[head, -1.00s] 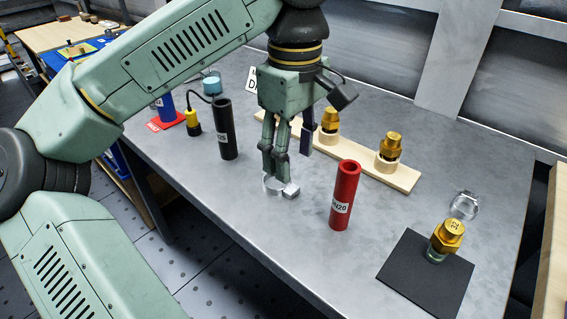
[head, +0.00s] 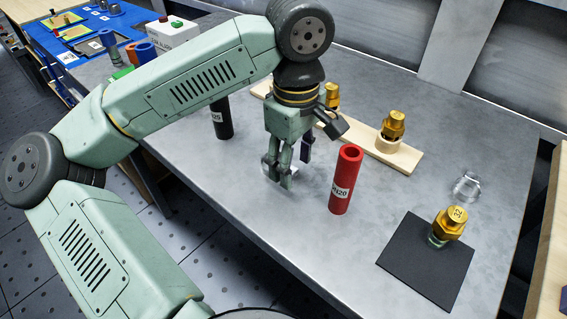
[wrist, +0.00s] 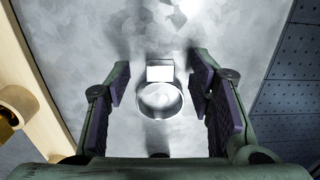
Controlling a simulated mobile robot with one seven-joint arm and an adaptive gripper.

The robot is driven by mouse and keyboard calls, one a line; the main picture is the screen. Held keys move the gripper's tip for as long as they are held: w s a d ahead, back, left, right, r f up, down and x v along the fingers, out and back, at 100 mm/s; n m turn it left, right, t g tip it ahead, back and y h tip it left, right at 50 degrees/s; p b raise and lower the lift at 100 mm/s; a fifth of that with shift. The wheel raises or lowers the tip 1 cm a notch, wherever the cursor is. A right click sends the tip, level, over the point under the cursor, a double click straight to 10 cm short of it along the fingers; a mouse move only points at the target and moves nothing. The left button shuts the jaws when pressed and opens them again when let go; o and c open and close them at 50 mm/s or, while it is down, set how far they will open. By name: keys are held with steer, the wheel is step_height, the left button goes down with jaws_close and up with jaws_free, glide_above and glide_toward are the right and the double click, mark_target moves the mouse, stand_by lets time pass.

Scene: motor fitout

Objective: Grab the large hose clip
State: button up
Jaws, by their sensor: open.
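A silver hose clip (wrist: 160,98), a ring with a block-shaped screw housing, lies on the grey metal table in the wrist view. The housing is at the ring's far side. My gripper (wrist: 160,82) is open, with its two dark-padded fingers left and right of the clip and gaps on both sides. In the head view my gripper (head: 278,180) is low at the table left of the red tube, and its fingers hide most of this clip. Another silver clip (head: 466,186) lies at the right of the table. I cannot compare their sizes surely.
A red tube (head: 345,182) stands close right of my gripper. A black tube (head: 221,118) stands at left. Behind, a wooden rack (head: 405,160) holds brass fittings. A black mat (head: 415,268) with a brass fitting (head: 449,222) lies front right.

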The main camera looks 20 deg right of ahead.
steer(key=shift+f, duration=0.7)
steer(key=shift+c, duration=0.5)
steer(key=c, duration=1.1)
